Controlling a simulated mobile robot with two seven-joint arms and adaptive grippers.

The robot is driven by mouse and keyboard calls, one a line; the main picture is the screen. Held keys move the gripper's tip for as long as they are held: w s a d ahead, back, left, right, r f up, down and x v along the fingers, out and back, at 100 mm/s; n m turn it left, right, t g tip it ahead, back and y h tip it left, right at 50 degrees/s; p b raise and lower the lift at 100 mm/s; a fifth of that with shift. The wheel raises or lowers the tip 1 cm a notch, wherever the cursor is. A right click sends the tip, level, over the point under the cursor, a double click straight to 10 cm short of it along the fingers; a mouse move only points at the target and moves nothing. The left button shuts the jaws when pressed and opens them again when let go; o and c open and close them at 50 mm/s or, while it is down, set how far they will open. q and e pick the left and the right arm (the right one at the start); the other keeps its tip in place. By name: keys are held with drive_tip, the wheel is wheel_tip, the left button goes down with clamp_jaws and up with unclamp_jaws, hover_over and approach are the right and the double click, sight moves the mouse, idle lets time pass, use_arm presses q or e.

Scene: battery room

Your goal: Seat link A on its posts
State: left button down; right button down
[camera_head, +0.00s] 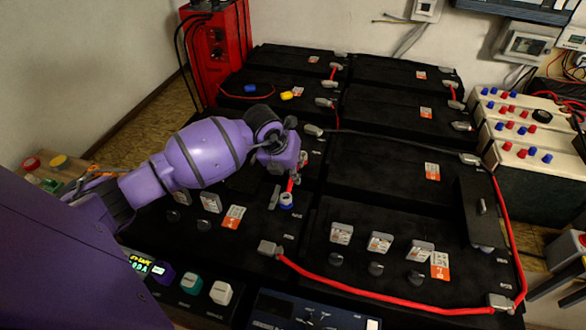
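My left gripper (287,183) reaches in from the left, pointing down over the black battery blocks near the middle of the view. A short red strap piece (292,184) shows at its fingers, with a blue-and-white ringed post or cap (287,201) just below. Whether the fingers grip the red piece is unclear. No label marks link A, so I cannot tell which link it is. A long red cable link (385,297) with grey end lugs (269,248) runs along the front blocks. My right gripper is not in view.
A red cabinet (216,50) stands at the back left. Blue (250,88) and yellow (286,95) pieces lie on a rear block. Terminal boxes with red and blue knobs (520,127) stand at right.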

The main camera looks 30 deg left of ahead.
use_arm(q)
drive_tip(key=shift+f, duration=0.6)
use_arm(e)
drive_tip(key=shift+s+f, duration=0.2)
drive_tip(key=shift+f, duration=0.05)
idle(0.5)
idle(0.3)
use_arm(q)
drive_tip(key=c, duration=1.7)
unclamp_jaws()
drive_tip(key=shift+o, duration=0.4)
drive_tip(key=o, duration=0.3)
drive_tip(key=shift+r, duration=0.15)
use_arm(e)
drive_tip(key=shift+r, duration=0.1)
use_arm(q)
drive_tip(key=shift+r+p, duration=2.1)
drive_tip(key=shift+r, duration=1.8)
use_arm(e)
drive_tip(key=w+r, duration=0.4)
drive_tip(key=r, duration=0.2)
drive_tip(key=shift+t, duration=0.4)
